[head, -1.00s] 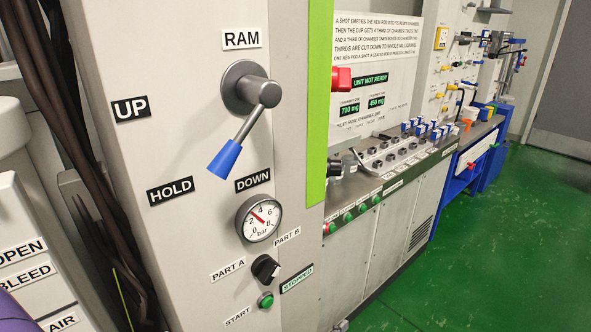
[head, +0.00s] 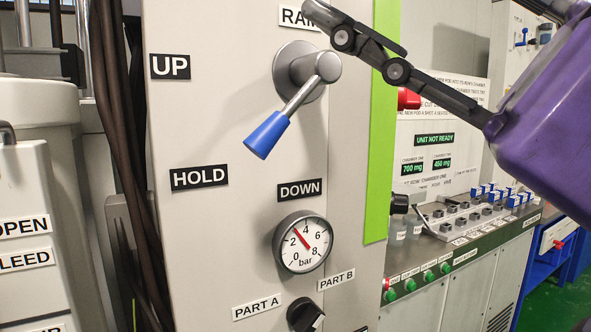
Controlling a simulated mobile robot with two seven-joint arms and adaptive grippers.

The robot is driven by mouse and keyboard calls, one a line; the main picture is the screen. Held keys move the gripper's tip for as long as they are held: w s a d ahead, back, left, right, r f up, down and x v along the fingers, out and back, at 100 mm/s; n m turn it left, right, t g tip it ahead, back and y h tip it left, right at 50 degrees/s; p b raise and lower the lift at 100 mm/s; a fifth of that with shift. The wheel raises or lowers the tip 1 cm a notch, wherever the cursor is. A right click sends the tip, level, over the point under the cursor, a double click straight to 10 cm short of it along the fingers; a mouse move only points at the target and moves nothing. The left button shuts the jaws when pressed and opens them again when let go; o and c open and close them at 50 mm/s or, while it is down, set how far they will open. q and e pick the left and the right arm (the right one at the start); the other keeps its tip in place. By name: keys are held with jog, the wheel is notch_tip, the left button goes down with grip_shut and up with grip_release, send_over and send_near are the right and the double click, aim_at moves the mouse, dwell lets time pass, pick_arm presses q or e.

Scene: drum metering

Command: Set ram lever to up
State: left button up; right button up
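The ram lever has a grey hub and arm and a blue handle (head: 266,134). It sits on the light grey panel under the RAM label (head: 298,17). The handle slants down and left, toward the HOLD label (head: 199,177). The UP label (head: 170,66) is higher, left of the hub, and the DOWN label (head: 300,190) is below it. My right gripper (head: 398,72) comes in from the right with a purple body. My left gripper is not in view.
A pressure gauge (head: 303,242) and a black selector knob (head: 305,315) are below the lever. A green strip (head: 381,130) edges the panel on the right. Dark cables (head: 117,120) hang at the left. The panel left of the lever is clear.

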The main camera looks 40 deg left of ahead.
aim_at(283, 136)
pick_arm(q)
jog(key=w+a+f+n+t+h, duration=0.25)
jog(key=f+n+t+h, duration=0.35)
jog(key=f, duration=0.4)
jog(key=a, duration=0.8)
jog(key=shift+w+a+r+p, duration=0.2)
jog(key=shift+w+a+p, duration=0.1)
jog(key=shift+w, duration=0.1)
pick_arm(e)
jog(key=shift+w+a+r, duration=0.1)
jog(key=shift+w+r, duration=0.35)
jog(key=shift+w, duration=0.1)
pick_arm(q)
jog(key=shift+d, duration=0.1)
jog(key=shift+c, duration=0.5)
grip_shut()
pick_arm(e)
jog(key=shift+w+r, duration=0.15)
jog(key=shift+w, duration=0.05)
